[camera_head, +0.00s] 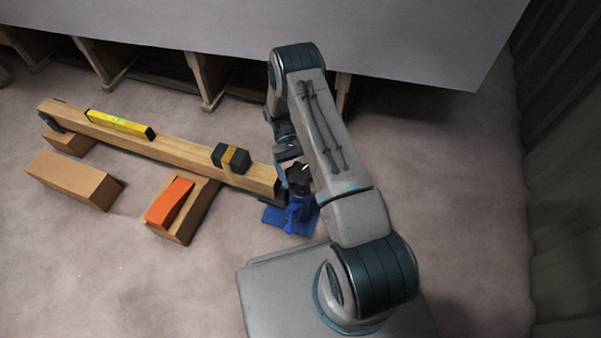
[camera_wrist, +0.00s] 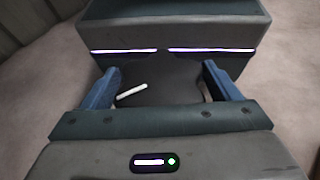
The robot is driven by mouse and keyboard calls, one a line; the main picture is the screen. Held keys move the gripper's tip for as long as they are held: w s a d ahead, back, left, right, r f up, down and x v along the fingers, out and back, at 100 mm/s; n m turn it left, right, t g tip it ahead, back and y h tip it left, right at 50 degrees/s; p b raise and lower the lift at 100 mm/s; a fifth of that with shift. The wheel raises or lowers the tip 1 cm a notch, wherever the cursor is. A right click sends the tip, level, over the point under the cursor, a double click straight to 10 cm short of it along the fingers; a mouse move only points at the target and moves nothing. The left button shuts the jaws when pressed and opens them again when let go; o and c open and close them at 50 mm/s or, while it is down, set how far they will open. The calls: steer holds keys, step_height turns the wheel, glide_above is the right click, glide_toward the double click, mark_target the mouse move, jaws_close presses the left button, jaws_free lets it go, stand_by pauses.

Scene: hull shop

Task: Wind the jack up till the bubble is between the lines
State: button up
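A blue jack (camera_head: 290,215) stands on the floor at the right end of a long timber beam (camera_head: 175,149). Its dark top knob (camera_head: 298,178) carries a white mark. A yellow spirit level (camera_head: 120,124) lies on the beam's left part; its bubble is too small to read. My gripper (camera_head: 291,172) is at the jack's top, reaching down from above. In the wrist view its two blue fingers stand well apart on either side of the dark knob (camera_wrist: 165,85), with the white mark showing nearer the left finger. Whether the fingers press on the knob is unclear.
A black block with a tan strap (camera_head: 231,157) sits on the beam near the jack. An orange wedge (camera_head: 169,203) lies on a wooden block (camera_head: 186,229). Another wooden block (camera_head: 72,178) lies at left. A large grey panel (camera_head: 400,35) overhangs the back. Floor at right is clear.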

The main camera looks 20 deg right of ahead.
mark_target(297, 167)
steer(key=shift+r, duration=0.1)
steer(key=shift+p+v, duration=0.8)
steer(key=shift+v, duration=2.9)
